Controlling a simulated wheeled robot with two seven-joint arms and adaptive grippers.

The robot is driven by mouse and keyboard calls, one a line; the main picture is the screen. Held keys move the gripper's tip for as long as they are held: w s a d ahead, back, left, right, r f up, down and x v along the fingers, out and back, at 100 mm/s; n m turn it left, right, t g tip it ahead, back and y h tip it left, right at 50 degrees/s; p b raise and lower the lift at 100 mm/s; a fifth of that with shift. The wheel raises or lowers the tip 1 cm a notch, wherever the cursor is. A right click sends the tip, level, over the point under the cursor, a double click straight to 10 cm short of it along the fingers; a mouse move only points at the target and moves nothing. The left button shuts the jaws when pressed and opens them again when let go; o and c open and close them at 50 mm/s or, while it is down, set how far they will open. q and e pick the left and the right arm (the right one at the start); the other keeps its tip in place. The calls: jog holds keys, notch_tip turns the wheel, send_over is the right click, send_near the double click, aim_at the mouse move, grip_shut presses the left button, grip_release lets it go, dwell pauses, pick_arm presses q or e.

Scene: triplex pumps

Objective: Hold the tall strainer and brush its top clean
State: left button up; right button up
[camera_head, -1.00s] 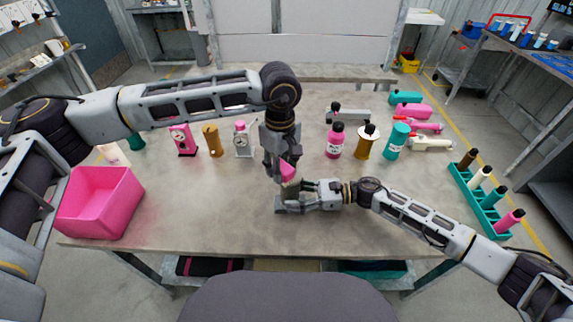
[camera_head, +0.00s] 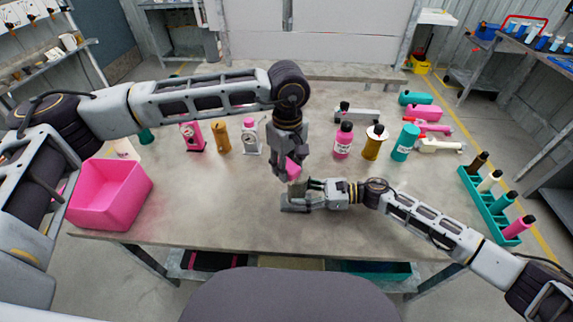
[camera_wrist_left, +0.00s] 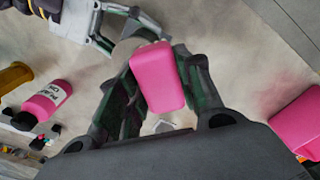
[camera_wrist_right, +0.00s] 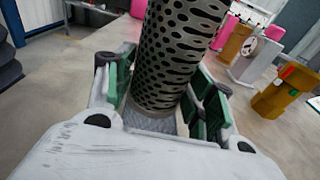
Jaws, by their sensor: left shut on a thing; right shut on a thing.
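The tall strainer (camera_wrist_right: 180,50) is a grey perforated cylinder, standing roughly upright between the fingers of my right gripper (camera_head: 308,192). In the head view it is small and mostly hidden, low over the front middle of the table. My left gripper (camera_head: 289,160) points down above it, shut on a pink block-shaped brush (camera_wrist_left: 158,78). In the head view the pink brush (camera_head: 293,168) is right over the strainer's top. In the left wrist view the brush partly covers a greyish round top beside my right gripper. I cannot tell whether bristles touch the strainer.
A pink bin (camera_head: 108,205) is at the table's left. Pink, gold and silver pumps (camera_head: 251,140) stand behind my grippers. Bottles (camera_head: 343,142) and a teal cylinder (camera_head: 404,143) stand to the right. A teal rack (camera_head: 478,205) sits at the right edge. The front table is clear.

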pick_arm(q)
jog(key=shift+w+d, duration=0.3)
jog(key=shift+d, duration=0.45)
jog(key=shift+w+d, duration=0.25)
jog(key=shift+d, duration=0.45)
jog(key=shift+w+d+r, duration=0.1)
jog(key=shift+w+d, duration=0.2)
jog(key=shift+d, duration=0.4)
jog(key=shift+w+d, duration=0.3)
jog(key=shift+d, duration=0.4)
jog(key=shift+s, duration=0.1)
jog(key=shift+s+a, duration=0.3)
jog(key=shift+a, duration=0.45)
jog(key=shift+s+a, duration=0.3)
jog(key=shift+a, duration=0.4)
jog(key=shift+a, duration=0.1)
